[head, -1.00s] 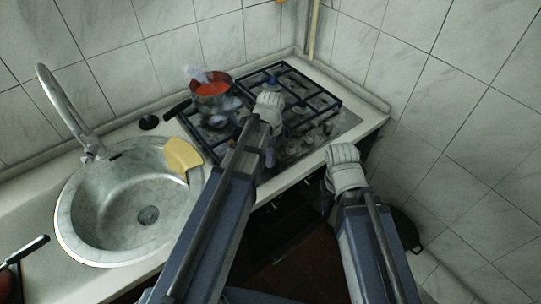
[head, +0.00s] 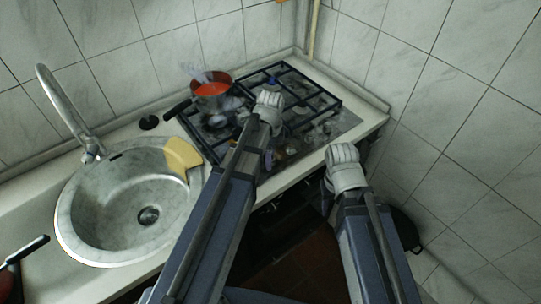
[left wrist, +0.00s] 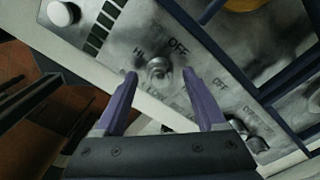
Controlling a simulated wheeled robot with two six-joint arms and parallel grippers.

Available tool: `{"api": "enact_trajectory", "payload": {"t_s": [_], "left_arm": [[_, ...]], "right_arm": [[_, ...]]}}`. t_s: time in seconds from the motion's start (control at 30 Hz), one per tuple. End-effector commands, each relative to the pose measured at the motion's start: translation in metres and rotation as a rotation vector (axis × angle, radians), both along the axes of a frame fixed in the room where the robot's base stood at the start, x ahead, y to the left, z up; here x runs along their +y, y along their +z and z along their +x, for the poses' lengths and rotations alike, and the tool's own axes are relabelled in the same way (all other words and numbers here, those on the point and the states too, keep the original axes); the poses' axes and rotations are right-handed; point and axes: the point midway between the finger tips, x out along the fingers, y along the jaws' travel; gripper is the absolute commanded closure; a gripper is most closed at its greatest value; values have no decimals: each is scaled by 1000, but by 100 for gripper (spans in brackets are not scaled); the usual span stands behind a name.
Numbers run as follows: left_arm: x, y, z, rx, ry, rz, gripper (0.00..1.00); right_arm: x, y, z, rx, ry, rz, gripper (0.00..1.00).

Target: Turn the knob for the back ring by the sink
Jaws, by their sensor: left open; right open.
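The gas hob (head: 345,122) has a metal top and black grates. In the left wrist view, a round metal knob (left wrist: 158,68) with OFF and HI printed beside it stands on the hob panel. My left gripper (left wrist: 159,76) is open, with its two purple fingers on either side of this knob; I cannot tell whether they touch it. Another knob (left wrist: 257,144) is partly hidden at the lower right. In the head view, my left arm covers much of the hob front. My right gripper (head: 343,155) is held in front of the counter edge, away from the knobs.
A pot with red contents (head: 211,90) stands on the back left of the hob, its handle pointing left. The steel sink (head: 100,225) with a tap (head: 70,115) lies left. A yellow cloth (head: 182,155) hangs on its rim. Tiled walls close the back and right.

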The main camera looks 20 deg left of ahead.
Motion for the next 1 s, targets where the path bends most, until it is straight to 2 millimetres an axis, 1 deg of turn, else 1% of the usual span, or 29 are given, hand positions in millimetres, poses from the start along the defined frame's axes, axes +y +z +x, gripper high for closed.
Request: {"api": "enact_trajectory", "payload": {"t_s": [0.17,0.27,0.6,0.7,0.83,1.0], "left_arm": [[0,9,0,0,0,0,27],[0,19,0,0,0,0,27],[0,63,0,0,0,0,27],[0,73,0,0,0,0,27],[0,79,0,0,0,0,27],[0,77,0,0,0,0,27]], "right_arm": [[0,9,0,0,0,0,50],[0,19,0,0,0,0,50],[0,63,0,0,0,0,50],[0,73,0,0,0,0,50],[0,79,0,0,1,0,50],[0,77,0,0,1,0,50]]}}
